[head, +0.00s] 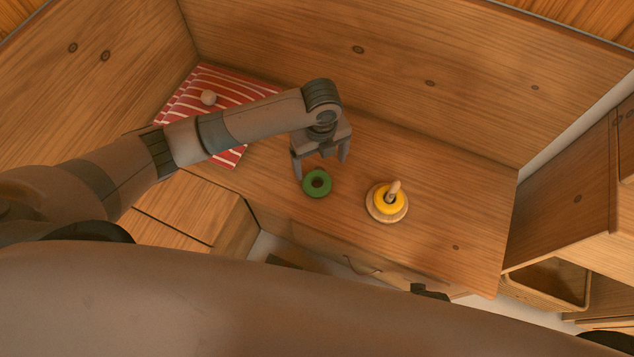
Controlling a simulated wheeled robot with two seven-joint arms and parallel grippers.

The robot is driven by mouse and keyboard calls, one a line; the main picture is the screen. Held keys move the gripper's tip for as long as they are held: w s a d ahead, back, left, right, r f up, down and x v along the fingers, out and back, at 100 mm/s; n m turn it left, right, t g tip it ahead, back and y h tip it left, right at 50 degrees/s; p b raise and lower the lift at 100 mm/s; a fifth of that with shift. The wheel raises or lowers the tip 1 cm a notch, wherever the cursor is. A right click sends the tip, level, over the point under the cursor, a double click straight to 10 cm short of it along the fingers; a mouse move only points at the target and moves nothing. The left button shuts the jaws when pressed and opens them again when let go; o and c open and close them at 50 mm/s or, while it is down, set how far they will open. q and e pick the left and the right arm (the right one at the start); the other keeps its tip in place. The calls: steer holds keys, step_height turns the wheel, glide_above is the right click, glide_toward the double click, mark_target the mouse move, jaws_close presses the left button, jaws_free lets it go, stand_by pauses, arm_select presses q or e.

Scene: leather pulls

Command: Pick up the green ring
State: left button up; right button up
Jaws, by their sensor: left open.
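The green ring (317,193) lies flat on the wooden worktop, left of a stacking peg. My left gripper (321,171) is just behind the ring in the picture, pointing down with its two fingers apart. Nothing is between the fingers. The left finger tip is close to the ring's upper left edge; I cannot tell whether it touches. My right gripper is not clearly visible.
A round wooden base with a peg (394,187) carries a yellow ring (384,204) to the right. Wooden walls (420,75) close the back. The worktop's right part is clear.

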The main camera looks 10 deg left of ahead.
mark_target(317, 185)
arm_select(q)
step_height(317, 185, down, 4)
steer(key=shift+f, duration=0.35)
arm_select(e)
steer(key=shift+w+r, duration=0.3)
steer(key=shift+r, duration=0.3)
steer(key=shift+s, duration=0.1)
arm_select(q)
steer(key=shift+s+a+f, duration=0.1)
steer(key=shift+a+f, duration=0.05)
steer(key=shift+f, duration=0.5)
steer(key=f, duration=0.3)
steer(key=shift+a, duration=0.25)
steer(key=shift+f, duration=0.45)
arm_select(e)
steer(key=shift+a+r, duration=0.1)
steer(key=shift+r, duration=0.1)
steer(key=shift+f, duration=0.1)
